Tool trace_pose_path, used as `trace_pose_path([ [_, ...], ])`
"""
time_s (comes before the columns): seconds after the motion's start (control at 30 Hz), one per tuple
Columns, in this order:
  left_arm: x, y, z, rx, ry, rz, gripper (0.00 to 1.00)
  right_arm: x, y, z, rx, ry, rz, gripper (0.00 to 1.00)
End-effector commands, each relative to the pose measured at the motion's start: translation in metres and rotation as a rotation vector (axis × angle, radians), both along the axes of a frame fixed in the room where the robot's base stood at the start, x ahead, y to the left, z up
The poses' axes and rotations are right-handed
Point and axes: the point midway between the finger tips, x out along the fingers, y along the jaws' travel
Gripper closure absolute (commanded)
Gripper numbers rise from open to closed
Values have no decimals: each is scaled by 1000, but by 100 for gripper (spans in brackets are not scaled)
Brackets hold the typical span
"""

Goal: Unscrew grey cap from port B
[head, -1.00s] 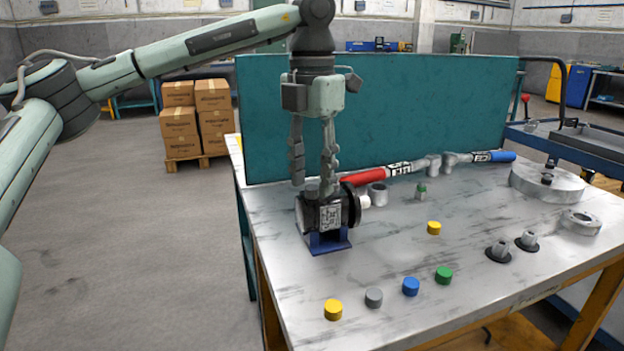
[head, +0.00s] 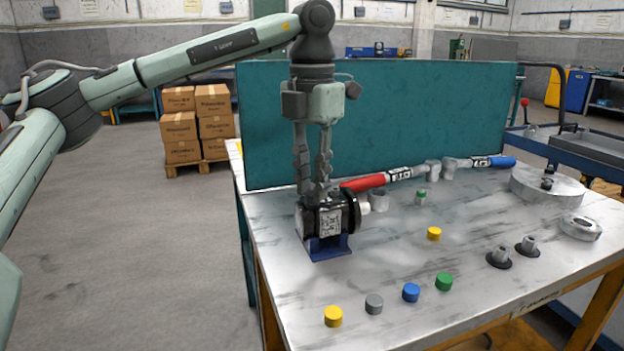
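The hydraulic motor (head: 330,218) is a black body with a pale label, upright in a blue stand (head: 327,247) at the table's left side. A white fitting (head: 365,208) sticks out from its right side. My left gripper (head: 315,200) points straight down, with its fingertips at the top of the motor. The fingers stand a small distance apart, and whether they press on a cap between them cannot be told. The cap on the motor's top is hidden behind the fingers. Another grey cap (head: 374,304) lies on the table's front. My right gripper is not in view.
Yellow (head: 333,316), blue (head: 411,292) and green (head: 444,281) caps lie along the front of the table (head: 480,310). Red-handled (head: 363,183) and blue-handled (head: 502,161) tools lie behind. A teal panel (head: 400,115) stands at the back edge. Grey discs lie right.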

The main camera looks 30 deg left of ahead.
Motion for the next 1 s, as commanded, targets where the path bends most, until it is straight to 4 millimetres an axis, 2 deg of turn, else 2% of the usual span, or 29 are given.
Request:
trace_pose_path([
  [0.3,0,0,0,0,0,3,100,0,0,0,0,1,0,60],
  [0.53,0,0,0,0,1,195,100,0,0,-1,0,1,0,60],
  [0.77,0,0,1,0,0,216,100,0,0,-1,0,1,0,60],
  [0.8,0,0,1,0,0,216,79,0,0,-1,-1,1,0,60],
  [0.87,0,0,1,0,0,216,72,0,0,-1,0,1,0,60],
  [1.0,0,0,1,0,0,215,71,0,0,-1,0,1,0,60],
])
